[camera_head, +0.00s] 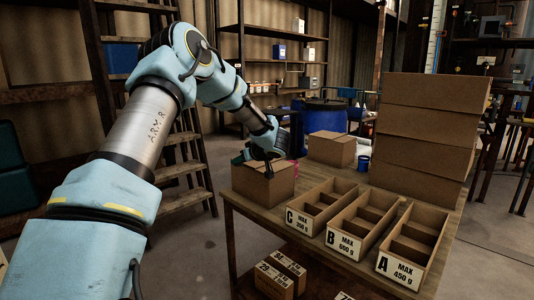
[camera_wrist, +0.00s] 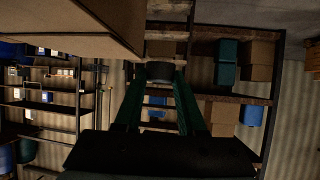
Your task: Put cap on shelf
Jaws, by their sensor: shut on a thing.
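My gripper (camera_head: 266,164) is at the far left corner of the table in the head view, just by the top of a closed cardboard box (camera_head: 262,184). In the wrist view its two green fingers (camera_wrist: 160,78) are closed in on a small dark round piece, the cap (camera_wrist: 160,70), held at the fingertips. The cap cannot be made out in the head view. A tall metal shelf unit (camera_head: 240,60) stands against the back wall. It also shows at the left of the wrist view (camera_wrist: 50,107). Which shelf is meant cannot be told.
The wooden table (camera_head: 240,206) bears open bins C (camera_head: 303,222), B (camera_head: 343,243) and A (camera_head: 402,268), a second box (camera_head: 331,150) and a tall cardboard stack (camera_head: 425,125). A blue drum (camera_head: 322,115) stands behind. A wooden ladder (camera_head: 185,170) is at the left.

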